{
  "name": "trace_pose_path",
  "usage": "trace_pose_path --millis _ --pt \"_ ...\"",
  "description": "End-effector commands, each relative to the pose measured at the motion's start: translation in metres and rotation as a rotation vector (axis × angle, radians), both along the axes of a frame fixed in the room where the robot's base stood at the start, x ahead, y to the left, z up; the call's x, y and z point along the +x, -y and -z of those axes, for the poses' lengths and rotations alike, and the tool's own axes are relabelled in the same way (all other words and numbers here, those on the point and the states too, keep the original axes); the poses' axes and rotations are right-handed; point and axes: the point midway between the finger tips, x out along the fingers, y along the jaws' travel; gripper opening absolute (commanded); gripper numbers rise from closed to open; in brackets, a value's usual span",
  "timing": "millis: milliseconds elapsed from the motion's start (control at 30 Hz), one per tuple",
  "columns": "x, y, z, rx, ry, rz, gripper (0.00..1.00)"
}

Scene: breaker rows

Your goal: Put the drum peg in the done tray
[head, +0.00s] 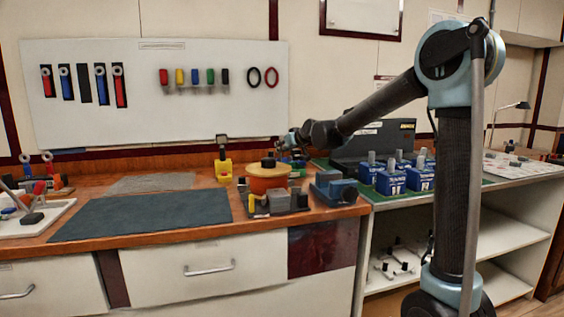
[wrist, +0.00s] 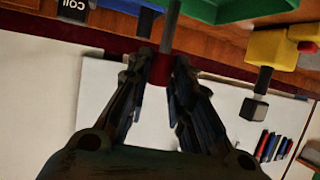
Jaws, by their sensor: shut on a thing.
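My gripper (wrist: 162,70) is shut on a peg in the wrist view. The peg has a red part (wrist: 160,72) between the fingertips and a grey shaft (wrist: 170,28) running toward the top of the picture, near a green tray-like thing (wrist: 225,8). I cannot read a label that tells whether this is the drum peg or whether the green thing is the done tray. In the head view my gripper (head: 289,141) is small, above the bench behind the orange drum (head: 268,180); the peg is not clear there.
A yellow block with a dark-topped post (head: 223,167) stands left of the drum. A blue-grey vise-like device (head: 333,188) is to its right, and several blue boxes (head: 391,180) stand on the right bench. The dark mat (head: 142,214) is clear.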

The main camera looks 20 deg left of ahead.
Motion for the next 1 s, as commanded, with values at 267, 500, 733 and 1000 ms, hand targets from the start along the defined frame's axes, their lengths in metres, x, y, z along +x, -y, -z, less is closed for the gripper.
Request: trace_pose_path --millis 267,500,733,1000 --pt "0.0 0.0 0.022 0.0 0.0 0.0 0.0" --pt "0.0 0.0 0.046 0.0 0.0 0.0 0.0" --pt "0.0 0.0 0.046 0.0 0.0 0.0 0.0" --pt "0.0 -0.001 0.048 0.0 0.0 -0.001 0.4"
